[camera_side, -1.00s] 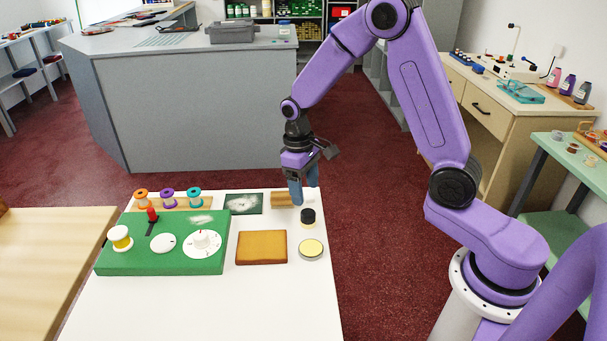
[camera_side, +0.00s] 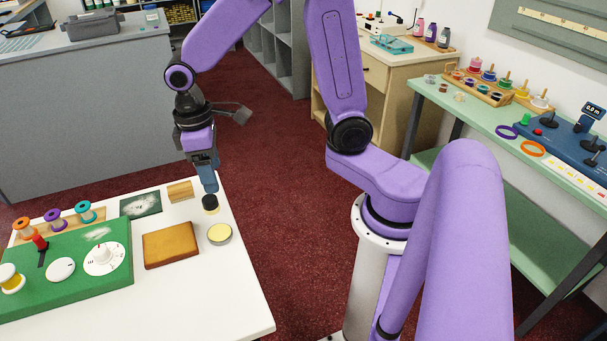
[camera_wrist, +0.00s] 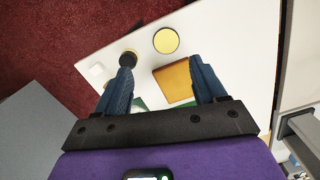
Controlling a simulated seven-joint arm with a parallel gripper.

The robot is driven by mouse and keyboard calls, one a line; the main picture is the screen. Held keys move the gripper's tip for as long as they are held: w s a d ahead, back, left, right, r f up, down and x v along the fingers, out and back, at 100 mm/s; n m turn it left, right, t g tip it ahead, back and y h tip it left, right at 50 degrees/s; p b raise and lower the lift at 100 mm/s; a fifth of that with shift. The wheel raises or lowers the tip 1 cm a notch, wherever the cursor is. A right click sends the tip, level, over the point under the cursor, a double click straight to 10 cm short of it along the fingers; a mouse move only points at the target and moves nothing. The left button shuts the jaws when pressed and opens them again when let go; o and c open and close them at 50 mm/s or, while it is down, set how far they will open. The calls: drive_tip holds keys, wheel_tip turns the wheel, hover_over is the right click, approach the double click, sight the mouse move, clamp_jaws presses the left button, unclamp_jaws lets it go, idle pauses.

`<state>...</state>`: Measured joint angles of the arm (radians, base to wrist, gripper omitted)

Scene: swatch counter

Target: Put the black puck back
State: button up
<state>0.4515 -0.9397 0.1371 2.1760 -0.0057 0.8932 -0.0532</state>
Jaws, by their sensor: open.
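The black puck (camera_side: 210,201) is a small round piece with a black top and a pale lower part. It stands on the white table (camera_side: 224,288), near its right edge. My gripper (camera_side: 208,187) is open and points down just above and behind the puck in the side view. In the wrist view, the puck (camera_wrist: 128,58) shows beside the tip of the left finger, not midway between the fingers of my gripper (camera_wrist: 160,70). I cannot tell whether that finger touches it.
A yellow-topped disc (camera_side: 219,234), an orange-brown pad (camera_side: 171,245), a wooden block (camera_side: 180,191) and a dark plate (camera_side: 141,204) lie close by. A green board (camera_side: 119,240) with dials and a red lever is at left. The table's front is bare.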

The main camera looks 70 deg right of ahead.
drive_tip(key=s+r+n, duration=0.1)
drive_tip(key=s+n, duration=0.2)
drive_tip(key=s, duration=0.6)
drive_tip(key=s+d+r+n, duration=0.1)
drive_tip(key=s+n, duration=0.2)
drive_tip(key=s, duration=0.7)
drive_tip(key=shift+s+d+r+t+y, duration=0.2)
drive_tip(key=shift+s+r+t+y, duration=0.1)
drive_tip(key=shift+r+t+y, duration=0.1)
